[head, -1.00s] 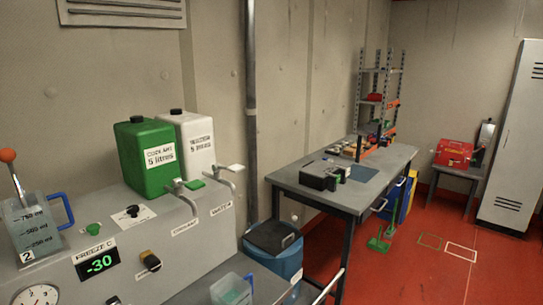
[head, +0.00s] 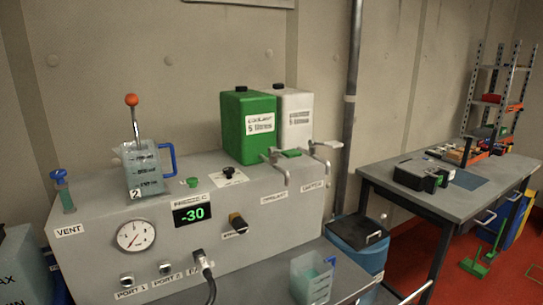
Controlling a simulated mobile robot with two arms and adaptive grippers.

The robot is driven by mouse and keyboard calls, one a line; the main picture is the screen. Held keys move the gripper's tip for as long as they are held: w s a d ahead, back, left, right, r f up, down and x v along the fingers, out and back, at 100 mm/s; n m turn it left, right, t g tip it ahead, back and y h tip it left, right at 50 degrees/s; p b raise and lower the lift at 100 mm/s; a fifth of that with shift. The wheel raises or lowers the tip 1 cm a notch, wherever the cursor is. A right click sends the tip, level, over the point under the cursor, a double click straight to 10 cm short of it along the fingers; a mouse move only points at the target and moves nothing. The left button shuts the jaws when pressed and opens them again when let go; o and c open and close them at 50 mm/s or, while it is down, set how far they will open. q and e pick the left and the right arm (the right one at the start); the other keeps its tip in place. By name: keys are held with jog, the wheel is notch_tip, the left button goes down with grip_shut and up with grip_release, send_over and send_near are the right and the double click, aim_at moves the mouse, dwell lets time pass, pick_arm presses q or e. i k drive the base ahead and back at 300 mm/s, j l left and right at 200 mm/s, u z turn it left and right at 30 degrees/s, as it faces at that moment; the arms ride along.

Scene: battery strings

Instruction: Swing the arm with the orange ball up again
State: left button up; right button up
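An orange ball (head: 131,100) tops a thin metal arm (head: 135,124) at the left of the head view. The arm stands nearly upright, leaning slightly left at its top. Its lower end goes down at a clear jug marked 2 (head: 143,170) with a blue handle, on top of the grey machine (head: 90,228). I cannot tell whether the arm's foot is in the jug or behind it. Neither of my grippers is in view.
A green coolant can (head: 248,142) and a white can (head: 296,105) stand on the machine, with taps in front. Another jug (head: 311,280) stands below at the front. A blue bin (head: 358,250) and a workbench (head: 400,190) are to the right.

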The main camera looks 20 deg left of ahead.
aim_at(131, 100)
jog(key=u, duration=1.4)
jog(key=j+u, duration=0.15)
jog(key=j, duration=0.2)
jog(key=k, duration=0.05)
